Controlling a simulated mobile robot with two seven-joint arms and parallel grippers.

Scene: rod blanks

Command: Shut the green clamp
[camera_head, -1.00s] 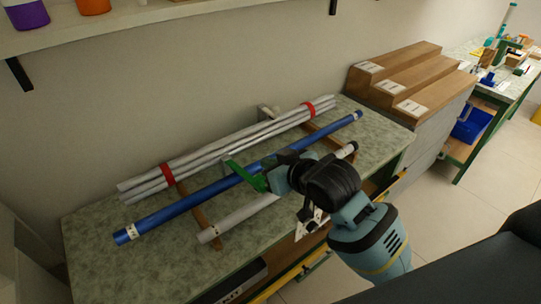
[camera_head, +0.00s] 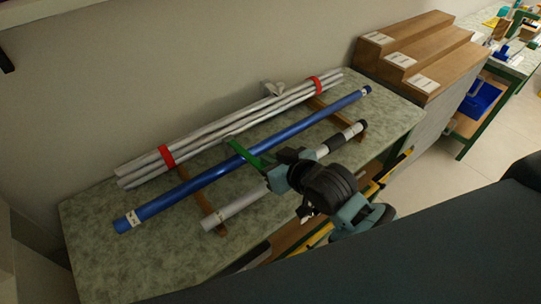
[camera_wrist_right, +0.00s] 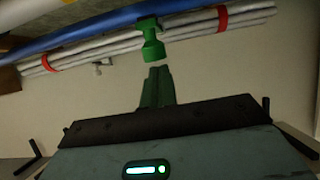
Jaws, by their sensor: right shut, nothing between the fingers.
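The green clamp (camera_head: 243,152) shows as a thin green arm that crosses over the blue rod near the middle of the bench. In the right wrist view the green clamp (camera_wrist_right: 152,42) stands out in front of the grey rod bundle, with a broad end towards my fingers. It looks raised rather than closed down. My right gripper (camera_head: 271,172) is close to the clamp's near end. In the right wrist view my right gripper (camera_wrist_right: 158,70) has its fingers together and empty, just short of the clamp. The clamp's base is hidden. My left gripper is out of view.
The blue rod (camera_head: 190,187) and a light grey rod (camera_head: 238,208) lie on wooden supports. The grey rod bundle (camera_head: 205,138) with red bands lies behind. Wooden steps (camera_head: 425,50) stand at the right. The bench's front left (camera_head: 130,260) is clear.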

